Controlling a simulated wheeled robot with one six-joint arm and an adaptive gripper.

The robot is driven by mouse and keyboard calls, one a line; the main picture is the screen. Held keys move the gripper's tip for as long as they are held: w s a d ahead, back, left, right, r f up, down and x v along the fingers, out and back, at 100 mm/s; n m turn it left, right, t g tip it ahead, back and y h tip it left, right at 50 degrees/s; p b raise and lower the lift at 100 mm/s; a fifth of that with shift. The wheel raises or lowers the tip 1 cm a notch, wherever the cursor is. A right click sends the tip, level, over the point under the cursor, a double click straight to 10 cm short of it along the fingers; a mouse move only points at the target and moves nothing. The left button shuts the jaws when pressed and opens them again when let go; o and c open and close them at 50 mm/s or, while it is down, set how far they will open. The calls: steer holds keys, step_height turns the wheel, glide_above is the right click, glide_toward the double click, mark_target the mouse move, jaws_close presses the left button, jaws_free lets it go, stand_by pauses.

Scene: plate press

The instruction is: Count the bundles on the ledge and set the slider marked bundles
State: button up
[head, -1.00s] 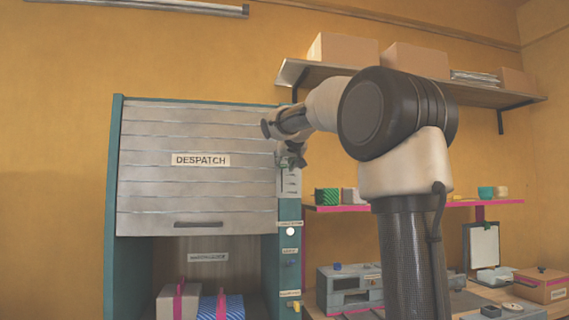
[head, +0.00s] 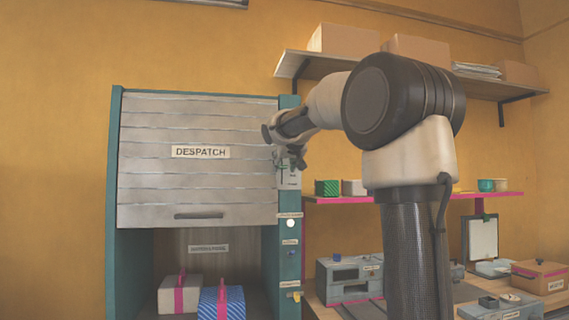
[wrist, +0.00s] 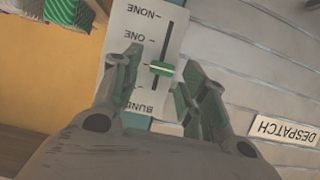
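The slider panel (wrist: 130,100) is white, with NONE, ONE and part of a word starting BUN legible, appearing inverted in the wrist view. Its green knob (wrist: 161,69) sits on the dark slot beyond ONE, counting from NONE; the mark beside it is hidden by a finger. My gripper (wrist: 160,68) is open, a finger on each side of the knob, with gaps visible. In the head view my gripper (head: 290,158) is at the panel on the cabinet's right post. A beige bundle (head: 179,295) and a blue striped bundle (head: 222,303), both pink-strapped, sit in the cabinet opening.
The DESPATCH shutter (head: 200,185) covers the cabinet's upper part. A white button (head: 291,223) and small controls sit below the panel. A pink-edged shelf (head: 340,199) at right holds a green box (head: 327,188), a pale box and a teal cup. My arm hides its middle.

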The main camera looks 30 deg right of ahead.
steer(key=v, duration=1.2)
stand_by(0.6)
step_height(320, 180, down, 11)
steer(key=s+n+g, duration=0.1)
steer(key=s+g, duration=0.2)
steer(key=s+a+f+n+g+y, duration=0.1)
steer(key=s+a+f+g+y, duration=0.1)
steer(key=s+f, duration=1.1)
steer(key=s+a+f+n+g+y, duration=0.1)
steer(key=s+a+f+g, duration=0.2)
steer(key=s+f, duration=1)
steer(key=shift+s+a+f+g+y, duration=0.25)
steer(key=shift+s+a+g+y, duration=0.15)
steer(key=shift+a, duration=0.5)
